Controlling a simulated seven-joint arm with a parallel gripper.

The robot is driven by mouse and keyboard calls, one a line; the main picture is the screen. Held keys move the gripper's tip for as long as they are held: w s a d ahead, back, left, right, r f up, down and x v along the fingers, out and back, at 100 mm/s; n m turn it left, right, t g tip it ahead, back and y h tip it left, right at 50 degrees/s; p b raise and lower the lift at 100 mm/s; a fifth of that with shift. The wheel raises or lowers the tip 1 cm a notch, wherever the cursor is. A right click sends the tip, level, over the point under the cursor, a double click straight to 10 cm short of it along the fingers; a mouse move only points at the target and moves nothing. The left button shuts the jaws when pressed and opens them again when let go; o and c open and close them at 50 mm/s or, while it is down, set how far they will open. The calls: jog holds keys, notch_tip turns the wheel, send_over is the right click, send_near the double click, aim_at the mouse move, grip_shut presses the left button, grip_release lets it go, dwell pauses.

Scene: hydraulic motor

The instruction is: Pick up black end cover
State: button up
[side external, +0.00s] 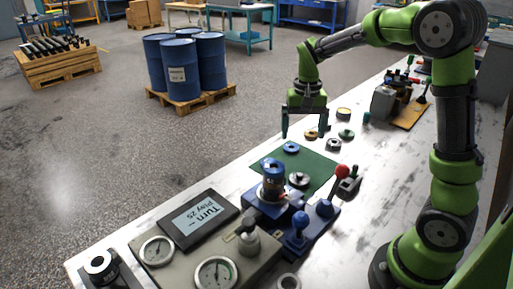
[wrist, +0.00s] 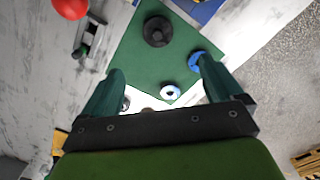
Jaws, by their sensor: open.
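A black round part with a hole in its middle, which looks like the black end cover (wrist: 158,31), lies on the green mat (wrist: 135,62) at the top of the wrist view. In the side view what looks like the same part (side external: 298,180) lies on the mat beside the blue assembly. My gripper (side external: 305,134) is open and empty, pointing down above the table near the mat's far end. In the wrist view its two fingers (wrist: 150,68) stand wide apart, with the black part beyond them, not between them.
A blue ring (side external: 291,148) lies on the mat near one finger. Several small round parts, including one pale ring (wrist: 170,92), lie around the mat's far end. The blue assembly (side external: 272,185) and a red-knobbed lever (side external: 342,171) stand close to the mat.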

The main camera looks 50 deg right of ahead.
send_near(299, 174)
notch_tip(299, 174, down, 5)
jog(key=shift+a+f, duration=0.1)
jog(key=shift+a, duration=0.05)
jog(key=f, duration=0.5)
jog(key=shift+d, duration=0.25)
jog(key=shift+c, duration=0.2)
jog(key=c, duration=1.2)
jog(key=shift+r, duration=0.1)
jog(key=shift+c, duration=0.2)
notch_tip(299, 174, up, 10)
jog(key=shift+r, duration=0.1)
